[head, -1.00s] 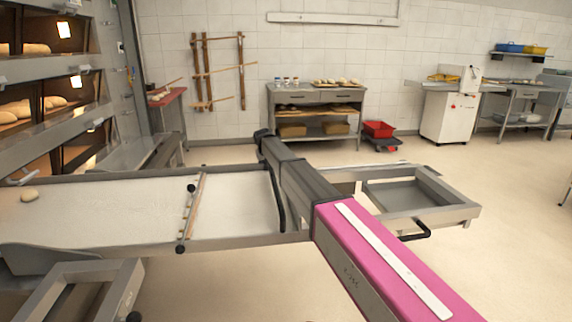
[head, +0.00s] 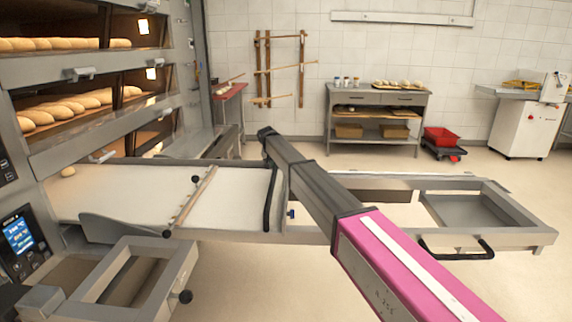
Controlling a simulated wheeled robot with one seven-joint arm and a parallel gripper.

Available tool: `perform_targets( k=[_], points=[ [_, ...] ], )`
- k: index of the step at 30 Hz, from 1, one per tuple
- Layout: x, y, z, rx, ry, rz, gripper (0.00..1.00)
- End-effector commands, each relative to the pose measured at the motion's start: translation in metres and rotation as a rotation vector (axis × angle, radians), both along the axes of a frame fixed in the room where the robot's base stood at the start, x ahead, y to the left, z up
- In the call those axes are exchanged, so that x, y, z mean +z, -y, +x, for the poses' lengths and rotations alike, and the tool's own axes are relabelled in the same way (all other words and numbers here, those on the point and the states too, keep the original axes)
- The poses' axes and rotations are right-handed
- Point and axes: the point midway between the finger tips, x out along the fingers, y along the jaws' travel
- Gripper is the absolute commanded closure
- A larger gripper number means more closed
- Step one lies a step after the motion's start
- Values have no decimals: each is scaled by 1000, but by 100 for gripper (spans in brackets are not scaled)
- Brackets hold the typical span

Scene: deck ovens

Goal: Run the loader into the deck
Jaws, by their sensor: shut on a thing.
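The loader (head: 140,205) is a long grey frame with a pale flat belt, lying level across the left and middle of the head view. Its left end is beside the oven front; I cannot tell whether it is inside a deck. One dough piece (head: 67,172) lies at the belt's far left end. A crossbar with black knobs (head: 195,195) spans the belt. A black curved bar (head: 269,198) is at the belt's right end, next to my arm. The deck oven (head: 70,148) stands at left. My arm crosses above the loader and my gripper's fingers are hidden.
Loaves (head: 70,106) fill the upper decks. A grey open frame (head: 85,290) with a black knob is at lower left, near the control panel (head: 20,235). A rectangular frame with a black handle (head: 457,252) extends right. Floor is clear at front and right.

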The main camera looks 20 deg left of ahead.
Motion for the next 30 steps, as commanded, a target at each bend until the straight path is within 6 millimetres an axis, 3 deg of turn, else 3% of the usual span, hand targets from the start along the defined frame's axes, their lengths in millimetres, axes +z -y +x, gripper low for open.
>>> perform_targets(
  k=[6, 18, 19, 21, 30],
  points=[
    [0, -13, -5, 0, -1, 0, 100],
    [0, -17, -6, 1, -1, 5, 100],
    [0, -18, -6, 2, -1, 6, 65],
    [0, -17, -6, 2, -1, 5, 49],
    [1, -15, -5, 1, 1, 1, 49]
  ],
)
